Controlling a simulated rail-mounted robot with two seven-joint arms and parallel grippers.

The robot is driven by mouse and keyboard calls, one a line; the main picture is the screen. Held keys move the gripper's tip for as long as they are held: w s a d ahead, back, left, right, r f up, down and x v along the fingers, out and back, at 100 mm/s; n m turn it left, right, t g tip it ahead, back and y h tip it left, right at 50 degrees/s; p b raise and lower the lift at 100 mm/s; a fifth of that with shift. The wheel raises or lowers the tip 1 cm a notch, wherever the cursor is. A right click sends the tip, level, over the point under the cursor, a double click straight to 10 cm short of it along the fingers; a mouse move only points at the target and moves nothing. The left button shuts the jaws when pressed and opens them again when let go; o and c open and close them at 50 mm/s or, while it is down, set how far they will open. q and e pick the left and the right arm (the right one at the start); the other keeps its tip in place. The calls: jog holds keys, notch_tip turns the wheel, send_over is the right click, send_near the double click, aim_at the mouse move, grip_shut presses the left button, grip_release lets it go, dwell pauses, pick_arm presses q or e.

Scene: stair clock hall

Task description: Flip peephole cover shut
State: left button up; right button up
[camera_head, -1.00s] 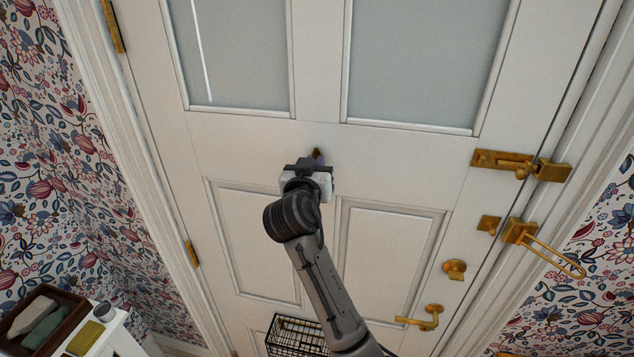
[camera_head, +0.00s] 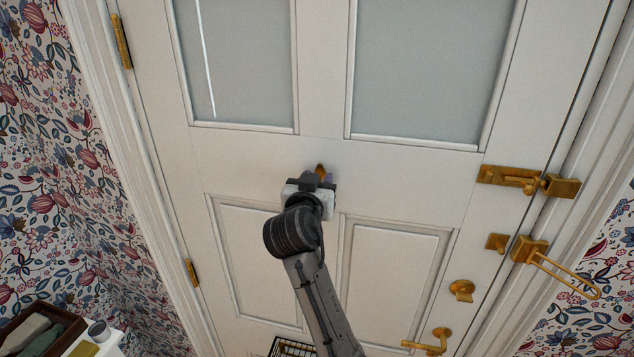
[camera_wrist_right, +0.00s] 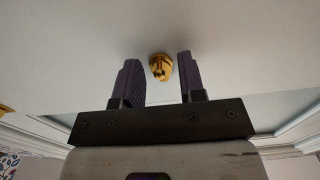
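The brass peephole fitting with its cover (camera_head: 320,169) is on the white door's middle rail, just above my right gripper (camera_head: 318,179) in the head view. In the right wrist view the fitting (camera_wrist_right: 160,67) is a small rounded brass piece with a darker raised part. It shows in the gap between the two dark purple fingers of my right gripper (camera_wrist_right: 158,62). The fingers are apart with nothing held, and I cannot tell whether either touches the brass. Whether the cover is open or shut is too small to tell. My left gripper is out of view.
The door has two frosted panes (camera_head: 430,70) above. Brass bolt (camera_head: 515,177), swing-bar latch (camera_head: 535,252) and lever handle (camera_head: 432,342) sit along its right side. A white stand with a dark tray (camera_head: 40,335) is at lower left. A wire basket (camera_head: 290,347) is low on the door.

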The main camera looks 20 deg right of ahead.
jog(key=b+v, duration=0.3)
jog(key=v, duration=1)
jog(key=shift+s+a+b, duration=0.2)
jog(key=shift+s+b, duration=0.15)
